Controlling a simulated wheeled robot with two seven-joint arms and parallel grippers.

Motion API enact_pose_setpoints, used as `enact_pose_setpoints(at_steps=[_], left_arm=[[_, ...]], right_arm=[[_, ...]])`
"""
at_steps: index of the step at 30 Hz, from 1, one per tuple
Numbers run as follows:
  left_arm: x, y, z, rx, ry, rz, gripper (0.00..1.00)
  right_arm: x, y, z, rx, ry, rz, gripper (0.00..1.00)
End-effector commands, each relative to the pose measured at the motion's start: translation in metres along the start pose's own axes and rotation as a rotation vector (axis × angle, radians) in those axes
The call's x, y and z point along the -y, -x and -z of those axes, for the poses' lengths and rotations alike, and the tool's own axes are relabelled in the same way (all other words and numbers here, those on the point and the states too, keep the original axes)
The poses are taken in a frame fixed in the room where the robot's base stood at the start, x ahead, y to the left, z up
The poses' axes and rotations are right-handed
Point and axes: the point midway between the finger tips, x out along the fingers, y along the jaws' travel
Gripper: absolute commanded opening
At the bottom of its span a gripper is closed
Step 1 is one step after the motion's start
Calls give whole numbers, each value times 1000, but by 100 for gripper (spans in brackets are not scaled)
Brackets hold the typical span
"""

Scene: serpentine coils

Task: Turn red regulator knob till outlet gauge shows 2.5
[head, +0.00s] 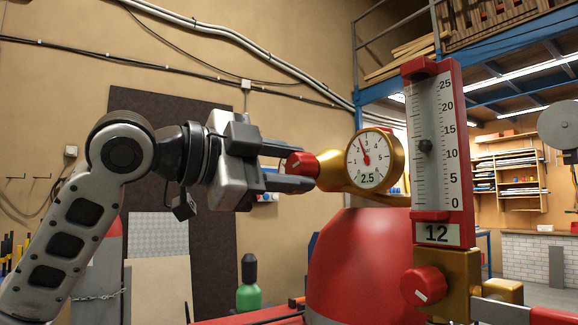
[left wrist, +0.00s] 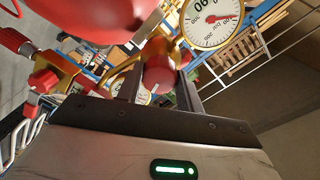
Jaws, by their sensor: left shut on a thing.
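The red regulator knob (head: 300,164) sits at the left end of the gold regulator body (head: 332,166). My left gripper (head: 297,167) is shut on this knob, one finger above and one below it. In the left wrist view the knob (left wrist: 158,70) lies between the two fingers, with a white mark on its face. The outlet gauge (head: 381,172) is a round white dial with a gold rim. Its red needle points up and slightly left, seemingly between 2 and 3. A plate reading 2.5 is on its lower face. My right gripper is not in view.
A red-framed flow meter (head: 465,150) marked 12 stands right of the gauge, with another red knob (head: 423,286) below. A large red cylinder (head: 360,260) is under the regulator. A second, larger dial (left wrist: 212,35) shows in the left wrist view. A green bottle (head: 249,290) stands lower left.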

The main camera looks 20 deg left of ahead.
Motion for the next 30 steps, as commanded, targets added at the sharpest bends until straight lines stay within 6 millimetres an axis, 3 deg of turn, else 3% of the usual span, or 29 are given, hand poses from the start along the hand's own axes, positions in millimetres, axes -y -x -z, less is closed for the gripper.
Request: enact_pose_setpoints(at_steps=[14,15,17,30], left_arm=[[0,0,1,-1,-15,1,14],[0,0,1,-1,-15,1,42],[0,0,1,-1,-15,1,58],[0,1,0,0,-14,1,58]], right_arm=[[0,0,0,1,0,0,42],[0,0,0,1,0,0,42],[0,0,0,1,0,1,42],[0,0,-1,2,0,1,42]])
